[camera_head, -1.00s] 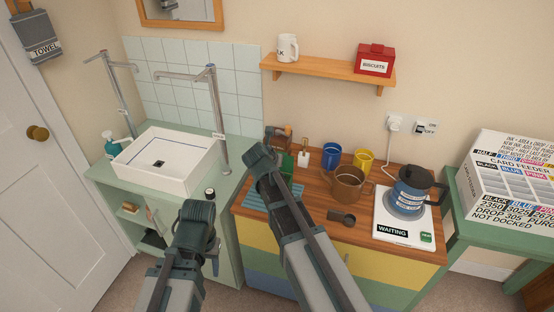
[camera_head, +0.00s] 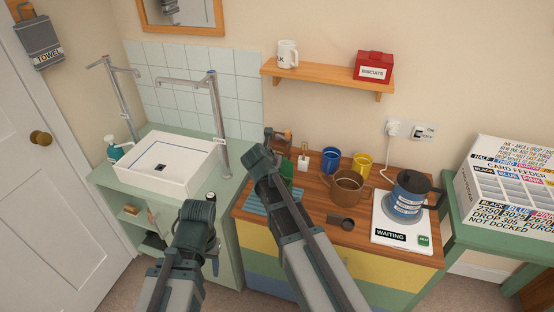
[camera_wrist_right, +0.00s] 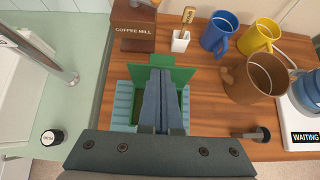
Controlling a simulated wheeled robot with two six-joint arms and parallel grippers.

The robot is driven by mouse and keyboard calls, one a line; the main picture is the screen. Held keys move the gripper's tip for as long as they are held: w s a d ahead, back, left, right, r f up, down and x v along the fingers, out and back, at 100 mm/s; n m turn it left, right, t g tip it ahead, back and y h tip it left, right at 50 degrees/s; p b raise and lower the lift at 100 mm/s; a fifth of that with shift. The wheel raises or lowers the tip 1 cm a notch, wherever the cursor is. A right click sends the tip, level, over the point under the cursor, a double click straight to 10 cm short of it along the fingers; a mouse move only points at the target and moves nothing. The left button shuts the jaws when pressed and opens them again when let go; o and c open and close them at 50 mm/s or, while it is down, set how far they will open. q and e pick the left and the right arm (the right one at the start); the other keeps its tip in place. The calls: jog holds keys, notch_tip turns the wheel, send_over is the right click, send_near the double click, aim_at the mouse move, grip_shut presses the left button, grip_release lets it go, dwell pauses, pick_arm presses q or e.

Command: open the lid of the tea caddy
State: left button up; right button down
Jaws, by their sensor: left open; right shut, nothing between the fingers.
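The green tea caddy (camera_wrist_right: 137,107) stands on a blue-green slatted mat (camera_wrist_right: 122,104) in the right wrist view. Its green lid (camera_wrist_right: 181,75) appears raised along the far side, with the box showing below it; the fingers cover its middle. My right gripper (camera_wrist_right: 161,73) is shut and empty, its fingers over the caddy and in front of the lid. Whether they touch the lid I cannot tell. In the head view only a strip of the green caddy (camera_head: 287,169) shows beside my right arm, which hides the gripper. My left gripper (camera_head: 214,258) is open, low in front of the counter.
Behind the caddy are a coffee mill (camera_wrist_right: 136,30) and a small white pot (camera_wrist_right: 180,40). To the right are a brown pot (camera_wrist_right: 257,78), blue mug (camera_wrist_right: 219,34), yellow mug (camera_wrist_right: 259,37) and dark scoop (camera_wrist_right: 252,135). A tall tap (camera_head: 218,125) rises at left.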

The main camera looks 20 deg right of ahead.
jog(key=p+v, duration=0.6)
jog(key=v, duration=0.3)
jog(key=shift+w+d+r, duration=0.2)
jog(key=shift+w+r, duration=0.05)
jog(key=shift+r, duration=0.2)
jog(key=shift+f, duration=0.1)
jog(key=s+a+f+m+g+y, duration=0.1)
jog(key=s+a+m, duration=0.3)
jog(key=s+m, duration=0.4)
jog(key=s+a+f+m+g+y, duration=0.2)
jog(key=s+a+f+m+g, duration=0.2)
jog(key=s+m, duration=0.4)
jog(key=s+a+f+m+g+y, duration=0.1)
jog(key=s+a+f+m+g, duration=0.1)
jog(key=s+m, duration=0.6)
jog(key=a+m+g, duration=0.1)
jog(key=a, duration=0.1)
jog(key=shift+a+f, duration=0.3)
jog(key=shift+a, duration=0.1)
jog(key=shift+d, duration=0.1)
